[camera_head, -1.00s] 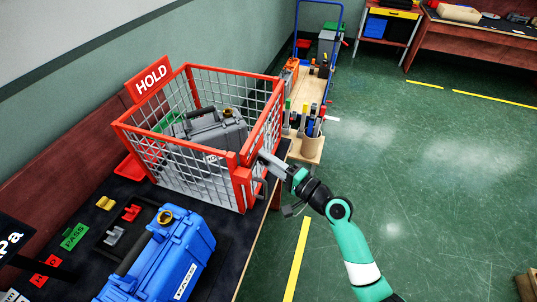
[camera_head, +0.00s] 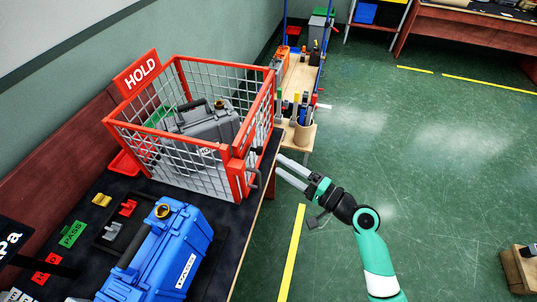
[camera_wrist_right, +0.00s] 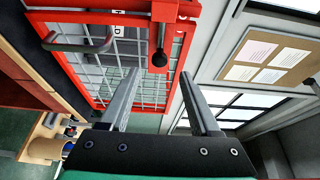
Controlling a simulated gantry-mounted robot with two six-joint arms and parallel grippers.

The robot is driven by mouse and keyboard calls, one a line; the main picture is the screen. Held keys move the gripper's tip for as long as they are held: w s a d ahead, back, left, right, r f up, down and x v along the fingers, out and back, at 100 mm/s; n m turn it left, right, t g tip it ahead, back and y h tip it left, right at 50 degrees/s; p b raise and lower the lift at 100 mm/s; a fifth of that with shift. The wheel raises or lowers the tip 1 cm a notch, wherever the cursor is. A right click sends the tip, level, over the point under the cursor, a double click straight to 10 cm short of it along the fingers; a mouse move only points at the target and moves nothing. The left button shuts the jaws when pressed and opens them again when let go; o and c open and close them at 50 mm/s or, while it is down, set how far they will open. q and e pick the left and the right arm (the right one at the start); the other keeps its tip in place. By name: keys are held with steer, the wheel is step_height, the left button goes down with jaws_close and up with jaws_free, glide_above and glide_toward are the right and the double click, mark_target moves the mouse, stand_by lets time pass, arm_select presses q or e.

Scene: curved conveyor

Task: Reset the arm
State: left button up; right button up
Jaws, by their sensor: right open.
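My right gripper (camera_head: 286,171) is open and empty in the head view, just right of the table's edge and apart from the red-framed HOLD basket (camera_head: 235,168). Its two fingers are spread in the right wrist view (camera_wrist_right: 160,92), with the basket (camera_wrist_right: 188,30) beyond them. A grey case (camera_head: 205,122) sits inside the basket. A blue case (camera_head: 165,250) marked PASS stands on the dark table in front of the basket. My left gripper is not in view.
The dark table (camera_head: 75,205) carries a green PASS label (camera_head: 72,234), a red label (camera_head: 47,268) and small parts. A wooden cart (camera_head: 297,80) with a tool cup (camera_head: 304,132) stands behind the table. The green floor (camera_head: 430,170) at right is mostly clear.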

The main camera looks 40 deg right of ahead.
steer(key=shift+s+d, duration=0.2)
steer(key=shift+s, duration=1.05)
